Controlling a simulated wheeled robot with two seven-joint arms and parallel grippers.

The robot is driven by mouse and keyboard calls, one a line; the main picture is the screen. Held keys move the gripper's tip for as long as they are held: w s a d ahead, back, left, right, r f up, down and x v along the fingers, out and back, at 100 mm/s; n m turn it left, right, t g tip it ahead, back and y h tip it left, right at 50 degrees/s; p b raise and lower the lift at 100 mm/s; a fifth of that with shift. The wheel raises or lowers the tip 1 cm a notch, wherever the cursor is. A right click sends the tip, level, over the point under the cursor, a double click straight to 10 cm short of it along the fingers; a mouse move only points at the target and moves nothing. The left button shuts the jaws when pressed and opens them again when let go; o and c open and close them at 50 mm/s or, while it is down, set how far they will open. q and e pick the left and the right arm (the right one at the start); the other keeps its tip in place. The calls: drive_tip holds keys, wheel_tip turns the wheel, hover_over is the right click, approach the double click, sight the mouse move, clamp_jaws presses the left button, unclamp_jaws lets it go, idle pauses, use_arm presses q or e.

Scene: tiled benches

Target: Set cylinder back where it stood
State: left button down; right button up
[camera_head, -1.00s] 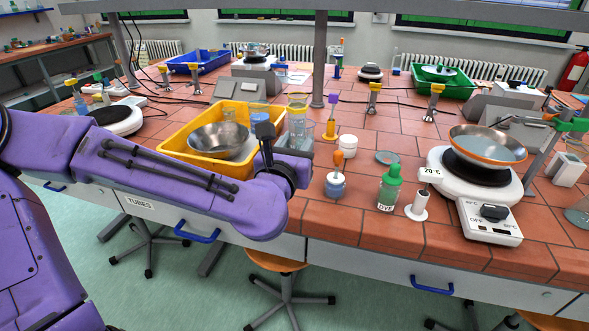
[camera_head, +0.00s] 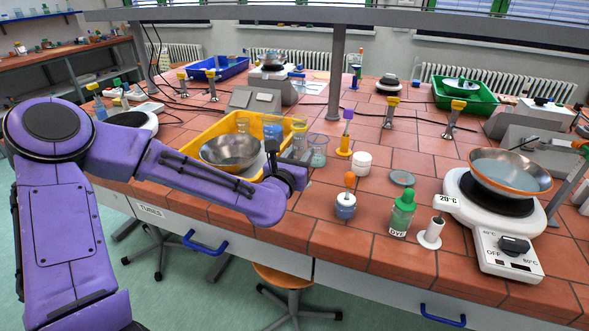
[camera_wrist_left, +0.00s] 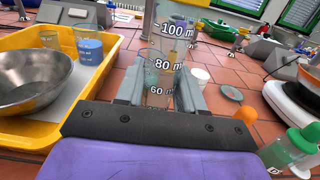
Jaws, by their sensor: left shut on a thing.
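The cylinder (camera_wrist_left: 165,48) is a clear glass measuring cylinder with white volume marks. In the left wrist view it stands upright between the fingers of my left gripper (camera_wrist_left: 160,92), which is shut on it. In the head view my left gripper (camera_head: 294,160) is by the right end of the yellow tray, and the cylinder is hard to make out against the glassware there. Its base is hidden, so I cannot tell whether it touches the bench. My right gripper is not in view.
The yellow tray (camera_head: 190,150) holds a metal bowl (camera_head: 230,152) and a blue-filled beaker (camera_wrist_left: 88,46). A glass beaker (camera_head: 318,152), a white jar (camera_head: 362,163), an orange-topped tool in a pot (camera_head: 346,205) and a green dye bottle (camera_head: 402,214) stand to the right. A hotplate (camera_head: 505,245) stands farther right.

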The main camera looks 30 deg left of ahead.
use_arm(q)
drive_tip(key=a+f, duration=0.1)
drive_tip(key=f, duration=0.1)
drive_tip(key=w+f, duration=0.1)
drive_tip(key=f, duration=0.1)
drive_tip(key=w+a+f, duration=0.1)
drive_tip(key=f, duration=0.1)
drive_tip(key=shift+w+a+f, duration=0.1)
drive_tip(key=shift+a+f, duration=0.1)
drive_tip(key=shift+a, duration=0.1)
drive_tip(key=shift+w+f, duration=0.1)
drive_tip(key=shift+f, duration=0.3)
drive_tip(key=shift+f, duration=0.1)
drive_tip(key=c, duration=0.7)
unclamp_jaws()
